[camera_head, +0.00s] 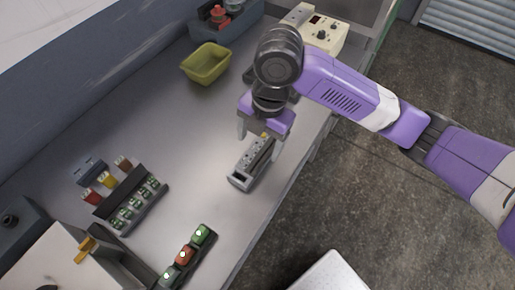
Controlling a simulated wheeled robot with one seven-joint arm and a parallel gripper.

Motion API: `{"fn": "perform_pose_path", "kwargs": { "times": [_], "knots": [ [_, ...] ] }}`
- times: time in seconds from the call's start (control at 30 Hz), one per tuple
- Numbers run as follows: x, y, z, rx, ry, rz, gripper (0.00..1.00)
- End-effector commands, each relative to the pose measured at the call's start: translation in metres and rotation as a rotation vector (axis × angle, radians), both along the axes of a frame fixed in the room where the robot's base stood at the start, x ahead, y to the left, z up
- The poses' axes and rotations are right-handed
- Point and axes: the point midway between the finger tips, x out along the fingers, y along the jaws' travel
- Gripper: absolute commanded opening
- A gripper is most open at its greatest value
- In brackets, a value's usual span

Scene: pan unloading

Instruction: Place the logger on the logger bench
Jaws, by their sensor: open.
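A grey boxy device with a dark display and small knobs, seemingly the logger (245,175), lies on the grey metal bench (205,130) near its right edge. My gripper (260,141) is above the far end of this device, pointing down. Its fingers are apart, one on each side of the device's far end. I cannot tell whether they touch it. The gripper body hides part of the far end. I cannot tell which surface is the logger bench.
A yellow-green bin (206,64) stands farther back. A cream control box (318,38) stands at the far right. A connector block (132,203) and a strip with coloured buttons (186,257) lie nearer. A white surface (330,275) shows at the bottom, off the bench. Open floor lies right.

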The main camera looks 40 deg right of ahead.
Motion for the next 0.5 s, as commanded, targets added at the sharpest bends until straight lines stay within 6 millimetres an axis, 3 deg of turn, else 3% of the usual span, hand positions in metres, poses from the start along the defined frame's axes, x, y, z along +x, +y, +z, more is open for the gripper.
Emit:
{"fn": "perform_pose_path", "kwargs": {
  "times": [0.3,0.5],
  "knots": [
    [-0.002,-0.007,0.060,-0.003,-0.003,0.000,0.77],
    [-0.004,-0.009,0.076,-0.002,-0.002,0.000,0.77]
  ]
}}
